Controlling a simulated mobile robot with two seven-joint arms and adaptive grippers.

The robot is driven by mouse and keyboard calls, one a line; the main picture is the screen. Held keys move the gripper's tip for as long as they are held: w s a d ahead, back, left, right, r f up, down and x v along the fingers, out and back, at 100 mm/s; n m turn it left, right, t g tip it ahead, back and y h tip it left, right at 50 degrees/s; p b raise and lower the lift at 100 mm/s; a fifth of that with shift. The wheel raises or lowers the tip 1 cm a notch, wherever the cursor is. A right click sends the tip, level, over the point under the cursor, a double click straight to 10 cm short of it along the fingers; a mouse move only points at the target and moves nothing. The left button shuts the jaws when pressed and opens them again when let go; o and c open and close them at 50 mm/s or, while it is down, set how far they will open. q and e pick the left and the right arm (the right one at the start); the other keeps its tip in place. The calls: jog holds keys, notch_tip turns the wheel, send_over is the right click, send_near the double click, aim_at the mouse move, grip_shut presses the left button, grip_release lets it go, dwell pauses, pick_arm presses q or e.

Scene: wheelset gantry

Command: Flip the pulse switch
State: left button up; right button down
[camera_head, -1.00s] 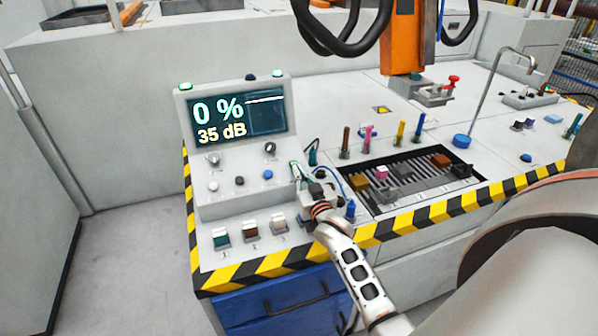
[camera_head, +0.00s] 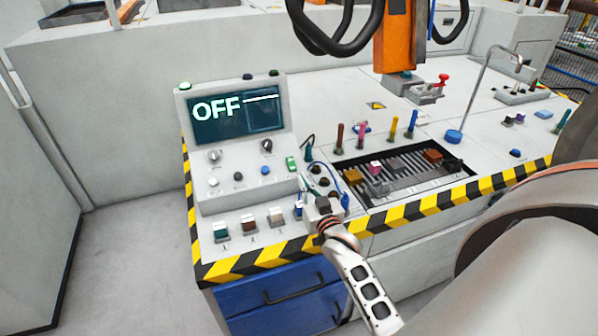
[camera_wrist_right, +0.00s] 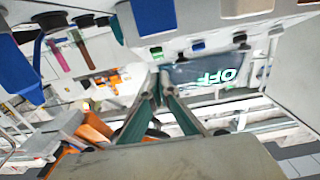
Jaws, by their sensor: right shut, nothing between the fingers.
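A small green switch (camera_head: 291,163) sits at the right end of the control row on the console's sloped face; I take it to be the pulse switch, though no label is readable. In the wrist view the green switch (camera_wrist_right: 155,52) shows just beyond my fingertips. My right gripper (camera_head: 308,194) is shut and empty, below and to the right of the switch, apart from it. Its closed fingers (camera_wrist_right: 157,78) show in the wrist view. The console display (camera_head: 237,117) reads OFF. My left gripper is not in view.
Coloured keys (camera_head: 222,229) line the console's front ledge. Cables and sockets lie right of the console, by my right gripper. A dark slotted tray (camera_head: 400,192) with small blocks and several upright coloured handles (camera_head: 391,129) stand further right. A thin bent metal pole (camera_head: 485,92) rises behind.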

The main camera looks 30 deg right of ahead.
jog(key=shift+s+a+f, duration=0.15)
jog(key=shift+s+f, duration=0.05)
jog(key=shift+s, duration=0.45)
jog(key=shift+s+a+f, duration=0.15)
jog(key=shift+s+f, duration=0.05)
jog(key=shift+s, duration=0.4)
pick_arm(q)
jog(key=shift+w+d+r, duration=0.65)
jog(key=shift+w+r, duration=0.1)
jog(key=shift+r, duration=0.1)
pick_arm(e)
jog(key=shift+s+a+f, duration=0.1)
jog(key=shift+s+f, duration=0.1)
jog(key=shift+s, duration=0.25)
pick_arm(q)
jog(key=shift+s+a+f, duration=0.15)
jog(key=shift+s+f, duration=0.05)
